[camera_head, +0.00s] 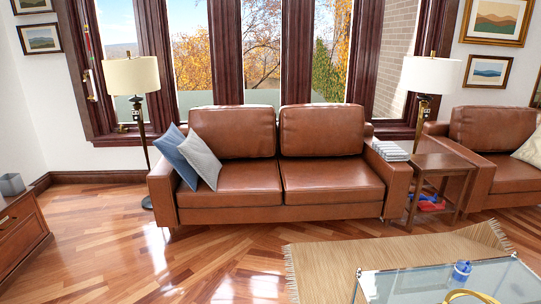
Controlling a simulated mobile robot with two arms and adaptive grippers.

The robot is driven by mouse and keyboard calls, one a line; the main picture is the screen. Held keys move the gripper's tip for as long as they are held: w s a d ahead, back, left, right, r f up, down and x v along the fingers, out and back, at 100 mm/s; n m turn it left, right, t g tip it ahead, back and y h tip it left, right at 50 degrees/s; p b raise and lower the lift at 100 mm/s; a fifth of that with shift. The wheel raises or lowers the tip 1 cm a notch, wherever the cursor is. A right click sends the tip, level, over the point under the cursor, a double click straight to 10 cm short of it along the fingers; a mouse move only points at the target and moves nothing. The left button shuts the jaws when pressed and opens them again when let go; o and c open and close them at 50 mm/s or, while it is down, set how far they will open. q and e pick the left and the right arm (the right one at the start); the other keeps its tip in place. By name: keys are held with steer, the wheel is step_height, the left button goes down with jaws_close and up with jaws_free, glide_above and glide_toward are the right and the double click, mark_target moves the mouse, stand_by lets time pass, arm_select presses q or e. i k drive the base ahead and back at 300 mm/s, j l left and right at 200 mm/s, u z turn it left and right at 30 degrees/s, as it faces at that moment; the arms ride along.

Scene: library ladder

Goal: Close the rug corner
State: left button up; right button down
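A tan woven rug (400,250) lies on the wooden floor at the lower right. Fringe runs along its left end and shows at its far right corner (497,232). The far left corner (288,248) looks flat on the floor. I cannot tell from here whether the far right corner is folded. A glass coffee table covers the near part of the rug, and the rug's near edge is out of the picture. Neither of my grippers is in view.
The glass coffee table (410,284) carries a blue object (462,270) and a yellow ring-shaped thing (470,296). A brown leather sofa (278,170) stands behind the rug. A wooden side table (443,172) stands right of it. The floor at left is open.

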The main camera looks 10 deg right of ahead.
mark_target(482, 233)
steer(key=i+z, duration=0.15)
steer(key=i, duration=0.7)
steer(key=i+z, duration=0.1)
steer(key=i, duration=0.75)
steer(key=i+j+z, duration=0.15)
steer(key=i, duration=0.7)
